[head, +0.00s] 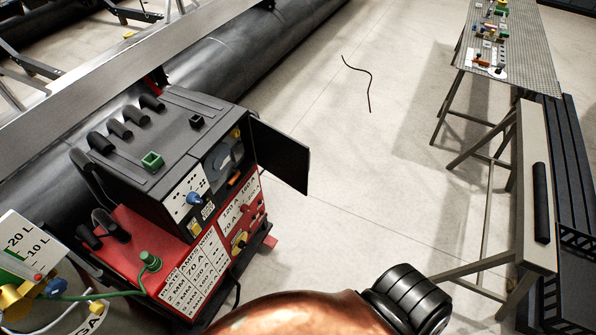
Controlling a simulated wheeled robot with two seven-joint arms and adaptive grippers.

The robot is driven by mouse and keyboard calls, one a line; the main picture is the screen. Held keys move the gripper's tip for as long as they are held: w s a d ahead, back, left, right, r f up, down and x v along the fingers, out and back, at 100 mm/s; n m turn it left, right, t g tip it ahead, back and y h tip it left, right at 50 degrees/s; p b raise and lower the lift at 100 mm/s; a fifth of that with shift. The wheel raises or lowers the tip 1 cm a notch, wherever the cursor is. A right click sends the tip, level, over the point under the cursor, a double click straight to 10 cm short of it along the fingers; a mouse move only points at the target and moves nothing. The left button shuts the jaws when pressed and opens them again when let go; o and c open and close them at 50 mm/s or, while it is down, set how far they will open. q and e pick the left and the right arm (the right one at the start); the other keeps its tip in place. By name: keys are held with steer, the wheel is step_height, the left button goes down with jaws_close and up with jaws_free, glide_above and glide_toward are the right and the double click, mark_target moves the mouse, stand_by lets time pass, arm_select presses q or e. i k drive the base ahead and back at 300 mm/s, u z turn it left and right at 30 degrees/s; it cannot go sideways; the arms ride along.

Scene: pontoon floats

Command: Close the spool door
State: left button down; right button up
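The spool door (281,157) is a flat black panel on the right side of the black and red welding machine (165,130). It stands open, swung outward to the right from its hinge edge by the spool opening. The spool compartment (222,160) is exposed, with a grey round spool inside and a yellow part and an orange part near it. Neither of my grippers shows in the head view, so their places relative to the door cannot be seen.
A long dark pipe-like float (250,45) lies behind the machine. A gas cylinder (30,300) stands at the lower left, with a green hose. A mesh-topped table (510,45) and a trestle (530,190) stand at right. The floor (370,190) between is mostly clear.

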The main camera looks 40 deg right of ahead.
mark_target(288, 159)
steer(key=k, duration=0.3)
steer(key=z, duration=2.15)
steer(key=i, duration=2.9)
steer(key=u, duration=4.9)
